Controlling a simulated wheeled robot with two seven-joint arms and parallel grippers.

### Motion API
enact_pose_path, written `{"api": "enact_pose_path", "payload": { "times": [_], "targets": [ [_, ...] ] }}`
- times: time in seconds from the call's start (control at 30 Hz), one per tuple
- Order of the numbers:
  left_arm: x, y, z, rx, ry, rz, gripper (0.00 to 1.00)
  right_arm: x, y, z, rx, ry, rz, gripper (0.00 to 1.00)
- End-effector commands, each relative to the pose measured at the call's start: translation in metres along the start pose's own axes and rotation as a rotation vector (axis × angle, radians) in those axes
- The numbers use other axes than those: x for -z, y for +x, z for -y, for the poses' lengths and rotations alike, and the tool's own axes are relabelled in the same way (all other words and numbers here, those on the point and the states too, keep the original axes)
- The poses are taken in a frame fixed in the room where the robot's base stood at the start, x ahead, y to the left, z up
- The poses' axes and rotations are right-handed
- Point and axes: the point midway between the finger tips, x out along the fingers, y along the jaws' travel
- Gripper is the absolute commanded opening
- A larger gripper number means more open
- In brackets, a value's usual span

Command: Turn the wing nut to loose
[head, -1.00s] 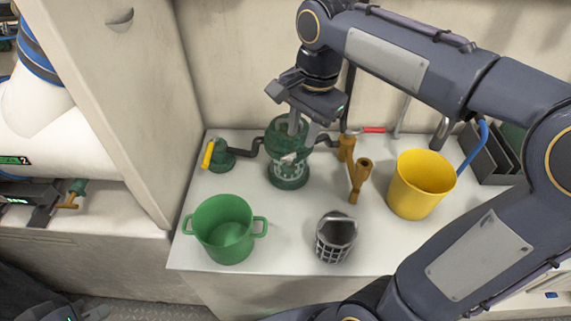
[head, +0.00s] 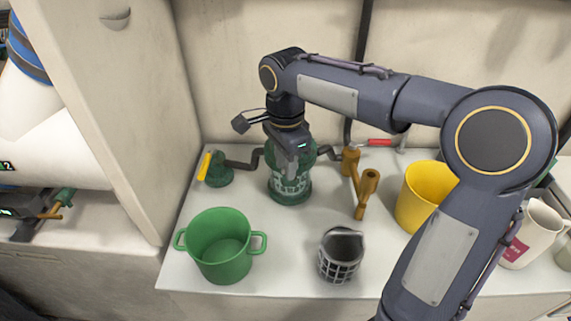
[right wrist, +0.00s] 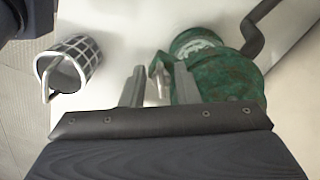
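The green strainer (head: 288,188) stands on the white bench, with dark pipes on both sides. It also shows in the right wrist view (right wrist: 218,75). The metal wing nut (right wrist: 159,78) shows in the right wrist view beside the strainer's green body. My right gripper (head: 292,168) is over the strainer top, hiding the wing nut in the head view. In the right wrist view, its two fingers (right wrist: 160,85) are apart with the wing nut between them and a gap visible. I cannot tell whether either finger touches it. My left gripper is not in view.
A green pot (head: 221,246) and a grey mesh basket (head: 340,256) stand in front. A yellow-handled valve (head: 216,168) is left, and a brass valve (head: 363,188) right of the strainer.

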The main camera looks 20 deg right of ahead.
Motion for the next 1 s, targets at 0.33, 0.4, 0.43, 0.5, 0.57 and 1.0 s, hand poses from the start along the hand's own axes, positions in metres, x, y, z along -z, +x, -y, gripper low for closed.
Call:
{"api": "enact_pose_path", "payload": {
  "times": [0.33, 0.4, 0.43, 0.5, 0.57, 1.0],
  "targets": [
    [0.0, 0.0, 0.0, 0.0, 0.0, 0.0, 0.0, 0.0, 0.001, 0.0, 0.001, 0.0, 0.0, 0.15],
    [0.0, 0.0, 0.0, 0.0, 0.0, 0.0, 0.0, 0.0, 0.001, 0.0, 0.0, 0.0, 0.0, 0.06],
    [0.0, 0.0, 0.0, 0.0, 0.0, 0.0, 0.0, 0.0, 0.001, 0.0, 0.0, 0.0, 0.0, 0.02],
    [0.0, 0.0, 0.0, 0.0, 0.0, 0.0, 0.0, 0.0, 0.001, 0.0, 0.0, 0.0, 0.0, 0.0],
    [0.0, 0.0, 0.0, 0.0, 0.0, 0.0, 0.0, 0.0, 0.001, 0.0, 0.0, -0.001, 0.0, 0.0],
    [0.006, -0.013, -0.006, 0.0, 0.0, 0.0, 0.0, 0.0, -0.002, -0.002, -0.001, -0.166, 0.0, 0.0]
  ]
}}
